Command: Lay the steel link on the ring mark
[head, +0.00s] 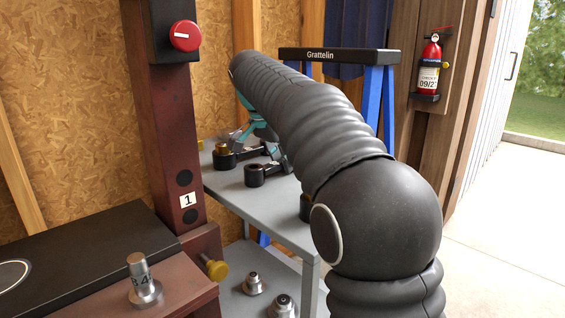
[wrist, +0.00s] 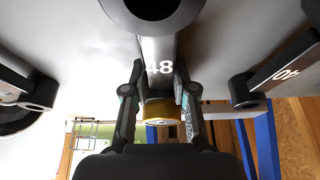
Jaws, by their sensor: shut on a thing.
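A grey steel link (wrist: 160,50) marked 48 lies between the fingers of my gripper (wrist: 160,80) in the wrist view. It has a black eye (wrist: 155,8) at the top of that view and a brass-coloured end (wrist: 160,110) nearer my palm. My gripper is shut on this link over the grey table. In the head view my gripper (head: 277,158) is among the links, partly hidden by my arm. A white ring mark (head: 12,273), cut off by the left edge, shows on a black top. I cannot tell whether the link touches the table.
Other links lie close by: one marked 40 (wrist: 285,68) at right in the wrist view. A dark red post (head: 170,140) stands between the grey table (head: 230,190) and the black top (head: 90,245). A steel pin (head: 142,280) stands upright in front of the black top.

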